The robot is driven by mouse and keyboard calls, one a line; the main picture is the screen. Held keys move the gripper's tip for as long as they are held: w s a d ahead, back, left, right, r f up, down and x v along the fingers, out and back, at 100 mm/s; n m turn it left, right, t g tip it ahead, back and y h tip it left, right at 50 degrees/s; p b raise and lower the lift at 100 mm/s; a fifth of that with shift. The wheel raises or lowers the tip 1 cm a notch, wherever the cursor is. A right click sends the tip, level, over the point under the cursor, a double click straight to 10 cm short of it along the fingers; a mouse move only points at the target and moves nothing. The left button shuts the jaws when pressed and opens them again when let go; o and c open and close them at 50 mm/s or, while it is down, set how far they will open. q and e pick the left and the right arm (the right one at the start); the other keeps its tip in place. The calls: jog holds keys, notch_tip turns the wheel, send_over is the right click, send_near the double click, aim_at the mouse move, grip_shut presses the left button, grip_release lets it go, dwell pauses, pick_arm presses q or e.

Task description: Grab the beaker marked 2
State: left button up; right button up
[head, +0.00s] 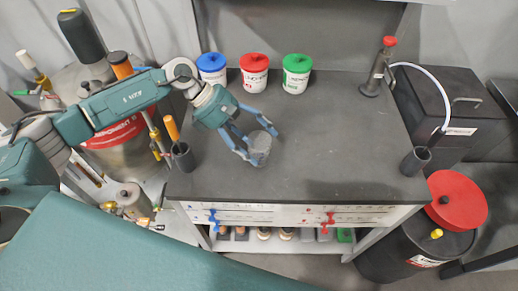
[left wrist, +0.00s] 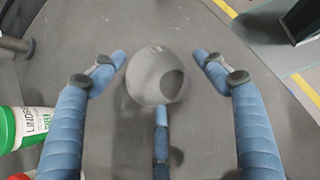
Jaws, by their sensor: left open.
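A grey beaker (head: 259,150) stands on the dark workbench, left of its middle. My left gripper (head: 263,143) is open with its blue fingers around this beaker. In the left wrist view the beaker (left wrist: 143,78) lies between the spread fingers of the left gripper (left wrist: 159,60), with gaps on both sides. A third finger shows below it. A dark cup (head: 183,158) at the bench's left edge holds an orange-handled tool. Another dark cup (head: 415,161) stands at the right edge. I cannot read a number 2 on any of them. My right gripper is not in view.
Blue (head: 211,68), red (head: 254,73) and green-lidded (head: 296,74) tubs stand along the back of the bench (head: 345,130). A dark bottle with a red cap (head: 375,75) stands at back right.

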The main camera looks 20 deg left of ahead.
pick_arm(q)
jog(key=c, duration=1)
jog(key=shift+o, duration=0.2)
jog(key=shift+r, duration=0.2)
